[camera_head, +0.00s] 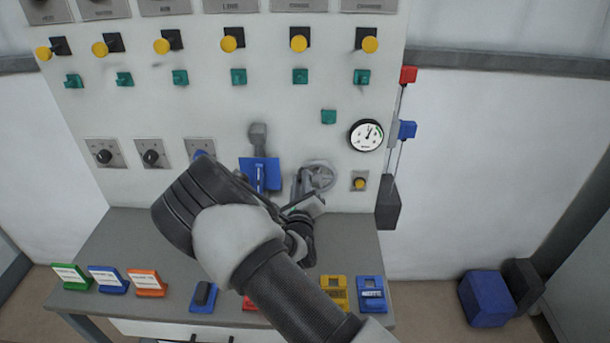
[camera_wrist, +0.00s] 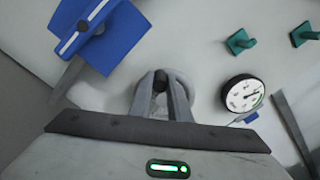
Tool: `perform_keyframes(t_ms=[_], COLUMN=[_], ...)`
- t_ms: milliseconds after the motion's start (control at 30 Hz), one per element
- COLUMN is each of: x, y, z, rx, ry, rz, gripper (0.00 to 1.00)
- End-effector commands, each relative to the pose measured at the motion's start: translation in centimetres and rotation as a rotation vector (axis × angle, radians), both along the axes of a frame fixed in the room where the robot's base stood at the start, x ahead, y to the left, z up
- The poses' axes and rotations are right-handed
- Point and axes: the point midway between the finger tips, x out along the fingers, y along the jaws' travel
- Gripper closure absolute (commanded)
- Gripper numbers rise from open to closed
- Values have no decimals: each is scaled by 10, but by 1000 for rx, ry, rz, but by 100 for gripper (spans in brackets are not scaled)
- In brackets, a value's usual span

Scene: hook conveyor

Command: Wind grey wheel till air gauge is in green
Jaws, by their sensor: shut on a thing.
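The grey wheel (camera_head: 318,177) is mounted low on the white panel, partly hidden by my gripper in the head view. In the wrist view the wheel (camera_wrist: 183,88) shows behind my fingers. My gripper (camera_head: 304,186) is at the wheel. Its fingers (camera_wrist: 160,90) are shut on the wheel's dark handle knob (camera_wrist: 160,79). The round white air gauge (camera_head: 366,135) is to the upper right of the wheel. Its needle points up and right in the head view; a small green mark shows near the dial's right side.
A blue block with a grey lever (camera_head: 258,172) is just left of the wheel. A yellow button (camera_head: 360,183) is to its right. Red and blue pieces on rods (camera_head: 406,129) hang at the panel's right edge. A grey table (camera_head: 130,235) with coloured holders stands below.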

Motion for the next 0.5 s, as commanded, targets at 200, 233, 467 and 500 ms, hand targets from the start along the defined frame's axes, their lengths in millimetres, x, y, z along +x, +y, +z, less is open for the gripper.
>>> perform_keyframes(t_ms=[200, 233, 467, 500], x=[-1, -1, -1, -1], y=[7, 7, 11, 11], z=[-10, -12, -24, -27], rx=[-209, -237, -456, -494], ry=[0, 0, -1, -1], rz=[3, 3, 4, 4], gripper=[100, 100, 100, 100])
